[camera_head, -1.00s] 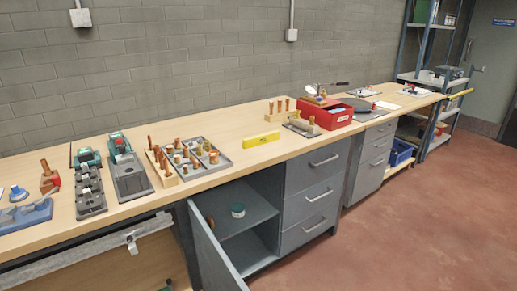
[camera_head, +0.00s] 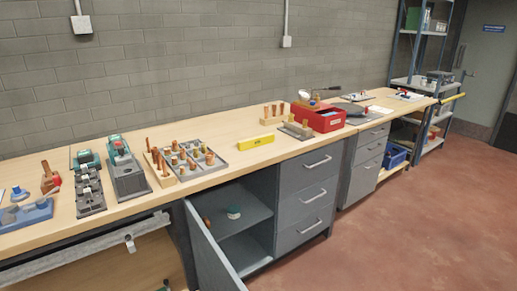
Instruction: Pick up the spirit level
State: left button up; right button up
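A yellow bar that looks like the spirit level (camera_head: 256,142) lies on the wooden workbench (camera_head: 230,172), near its front edge. It sits to the right of a grey tray of copper fittings and to the left of a red box. Nothing covers it. Another long yellow bar (camera_head: 453,98) shows at the far right by the shelf rack; I cannot tell what it is. Neither of my grippers is in view.
The grey tray (camera_head: 222,166) holds several copper fittings. The red box (camera_head: 318,119) and a wooden block with copper pieces (camera_head: 272,117) stand near the yellow bar. Below, a cabinet door (camera_head: 212,253) hangs open into the floor space. The red floor at right is clear.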

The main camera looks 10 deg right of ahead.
aim_at(264, 140)
jog(key=k+u, duration=0.25)
jog(key=u, duration=0.25)
jog(key=k+j+u, duration=0.1)
jog(key=u, duration=0.4)
jog(key=i+l, duration=0.1)
jog(key=l, duration=0.45)
jog(key=i+l+u, duration=0.1)
jog(key=l, duration=0.45)
jog(key=i+l, duration=0.15)
jog(key=l, duration=0.4)
jog(key=i+l+u, duration=0.1)
jog(key=l, duration=0.45)
jog(key=i+l, duration=0.1)
jog(key=l, duration=0.45)
